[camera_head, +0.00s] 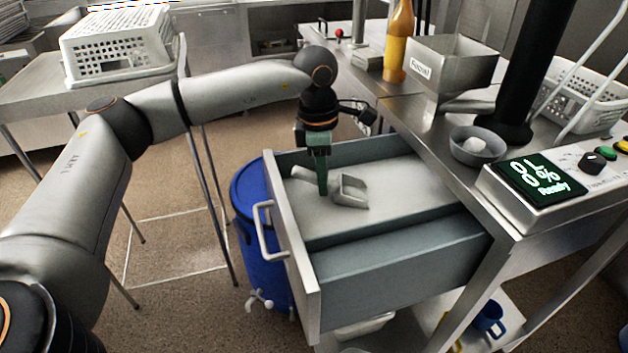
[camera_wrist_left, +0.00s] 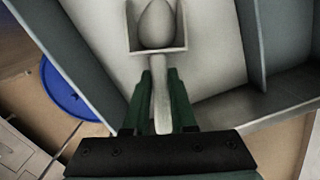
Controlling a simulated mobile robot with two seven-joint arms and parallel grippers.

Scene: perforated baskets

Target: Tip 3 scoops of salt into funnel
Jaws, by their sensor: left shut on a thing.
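The metal scoop (camera_head: 351,190) is in the open drawer (camera_head: 290,235), over its pale floor. It also shows in the left wrist view (camera_wrist_left: 132,38), with a rounded pale mound (camera_wrist_left: 157,24) in its pan that looks like salt. My left gripper (camera_head: 322,188) points down into the drawer; its green fingers are shut on the scoop's handle (camera_wrist_left: 161,95). I cannot tell whether the scoop touches the drawer floor. The square steel funnel (camera_head: 450,68), labelled "Funnel", stands on the counter at the upper right; its inside bottom is hidden. My right gripper is not in view.
A grey bowl (camera_head: 477,147) with something white in it and a display panel (camera_head: 535,178) reading "Ready" stand on the counter. An orange bottle (camera_head: 398,45) stands left of the funnel. A blue barrel (camera_head: 252,205) is beside the drawer. A white perforated basket (camera_head: 118,42) sits at the left.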

